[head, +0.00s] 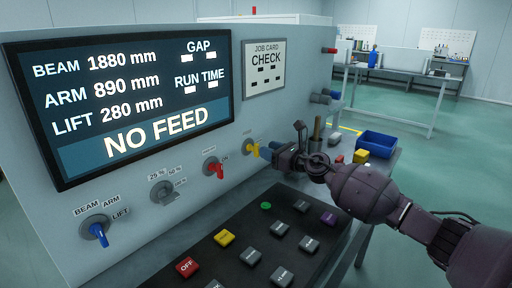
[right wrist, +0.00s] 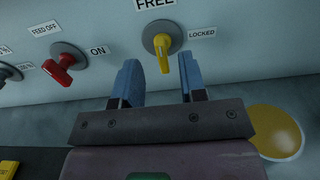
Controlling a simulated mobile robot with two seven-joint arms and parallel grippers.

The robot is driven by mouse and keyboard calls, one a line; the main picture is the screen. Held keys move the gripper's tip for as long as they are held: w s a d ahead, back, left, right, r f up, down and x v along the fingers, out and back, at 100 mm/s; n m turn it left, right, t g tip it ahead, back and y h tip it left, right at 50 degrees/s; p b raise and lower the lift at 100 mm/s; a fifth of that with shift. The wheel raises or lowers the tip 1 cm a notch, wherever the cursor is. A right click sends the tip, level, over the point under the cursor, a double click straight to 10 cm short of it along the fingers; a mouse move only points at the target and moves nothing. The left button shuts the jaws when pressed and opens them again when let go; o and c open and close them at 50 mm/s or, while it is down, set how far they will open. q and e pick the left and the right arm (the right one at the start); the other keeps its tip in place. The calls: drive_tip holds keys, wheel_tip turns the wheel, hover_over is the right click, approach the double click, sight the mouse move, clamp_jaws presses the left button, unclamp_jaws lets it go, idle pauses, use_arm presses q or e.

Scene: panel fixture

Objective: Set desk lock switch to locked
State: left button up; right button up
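The desk lock switch is a yellow knob (head: 252,149) at the right end of the panel's row of switches. In the right wrist view the yellow knob (right wrist: 163,50) has FREE above it and a LOCKED label (right wrist: 202,33) to its right. Its handle lies roughly up and down, in line with FREE and not turned toward LOCKED. My right gripper (head: 270,151) is just in front of it. In the right wrist view the gripper (right wrist: 158,66) is open, with one blue finger on each side below the knob; contact is not visible. My left gripper is not in view.
A red switch (head: 215,168), a grey switch (head: 165,192) and a blue switch (head: 98,232) stand to the left. A dark button console (head: 232,262) juts out below. A blue bin (head: 377,143) stands at right. A yellow disc (right wrist: 275,132) is near the gripper.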

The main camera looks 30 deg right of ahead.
sight(257, 144)
drive_tip(key=shift+b+x, duration=0.4)
drive_tip(key=shift+x, duration=2.3)
clamp_jaws()
